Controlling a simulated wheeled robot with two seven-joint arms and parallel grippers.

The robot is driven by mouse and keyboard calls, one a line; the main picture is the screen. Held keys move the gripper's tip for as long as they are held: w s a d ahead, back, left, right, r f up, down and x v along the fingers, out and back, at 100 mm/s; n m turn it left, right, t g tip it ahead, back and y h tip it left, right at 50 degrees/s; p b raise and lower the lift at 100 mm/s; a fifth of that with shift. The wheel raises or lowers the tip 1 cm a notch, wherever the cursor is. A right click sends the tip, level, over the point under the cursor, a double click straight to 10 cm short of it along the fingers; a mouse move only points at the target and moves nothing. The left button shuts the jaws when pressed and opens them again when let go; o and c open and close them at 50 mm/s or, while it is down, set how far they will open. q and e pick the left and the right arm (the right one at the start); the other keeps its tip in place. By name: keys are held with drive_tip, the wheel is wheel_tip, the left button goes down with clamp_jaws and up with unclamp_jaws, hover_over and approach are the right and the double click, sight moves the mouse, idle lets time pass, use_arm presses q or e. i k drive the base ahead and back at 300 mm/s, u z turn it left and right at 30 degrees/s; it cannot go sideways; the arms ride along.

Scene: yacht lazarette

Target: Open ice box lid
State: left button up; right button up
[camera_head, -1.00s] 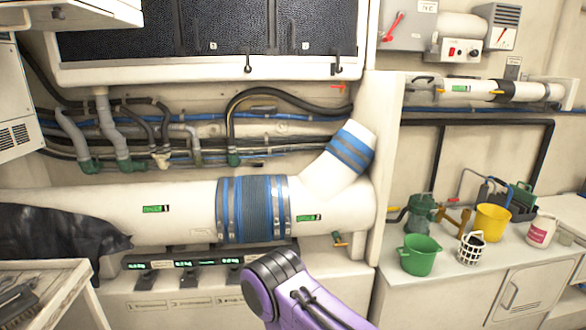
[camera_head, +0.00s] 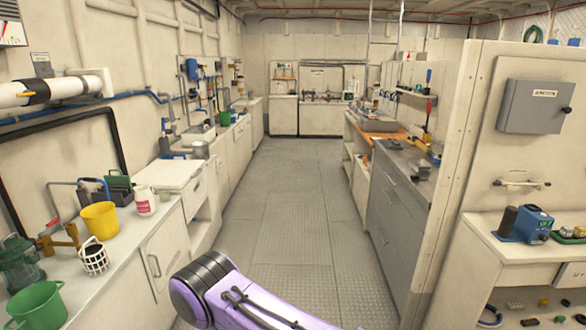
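No ice box or lid can be clearly made out in the head view. A purple arm link of mine with a dark joint crosses the bottom of the view. Neither of my grippers shows, so I cannot see whether they are open or shut.
A clear grey floor aisle (camera_head: 285,190) runs to the far wall. The left counter holds a green bucket (camera_head: 36,306), a yellow bucket (camera_head: 101,220), a white basket (camera_head: 94,258) and a white bottle (camera_head: 144,201). A grey-fronted bench (camera_head: 395,220) and a partition (camera_head: 462,150) bound the right.

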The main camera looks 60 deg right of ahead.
sight(168, 174)
drive_tip(key=z, duration=1.75)
drive_tip(key=i, duration=3.15)
drive_tip(key=u, duration=1.15)
drive_tip(key=i, duration=0.7)
drive_tip(key=u, duration=0.3)
